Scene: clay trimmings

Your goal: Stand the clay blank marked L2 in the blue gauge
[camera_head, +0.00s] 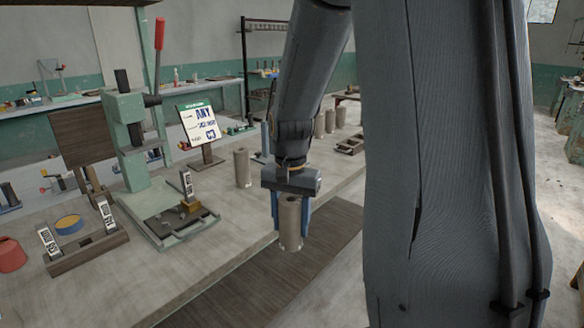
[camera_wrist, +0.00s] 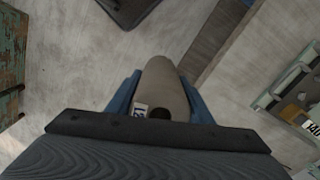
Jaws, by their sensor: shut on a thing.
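My gripper (camera_head: 290,222) is shut on a grey-brown clay blank (camera_head: 290,226), an upright cylinder between the blue fingers. It hangs at the table's front edge, in front of a dark brown strip. In the wrist view, my gripper (camera_wrist: 160,98) has a finger on each side of the blank (camera_wrist: 165,82). A small white tag (camera_wrist: 140,110) on it carries a dark mark that looks like L2. A narrow blue upright thing (camera_head: 265,138) stands behind my gripper, partly hidden; I cannot tell whether it is the blue gauge.
Another clay cylinder (camera_head: 242,168) stands on the table (camera_head: 215,205), with several more farther back. A green press (camera_head: 130,145) with a red-handled lever stands left. A sign (camera_head: 197,123), a wooden rack (camera_head: 88,252) with white tags and a red pot (camera_head: 11,254) are also there.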

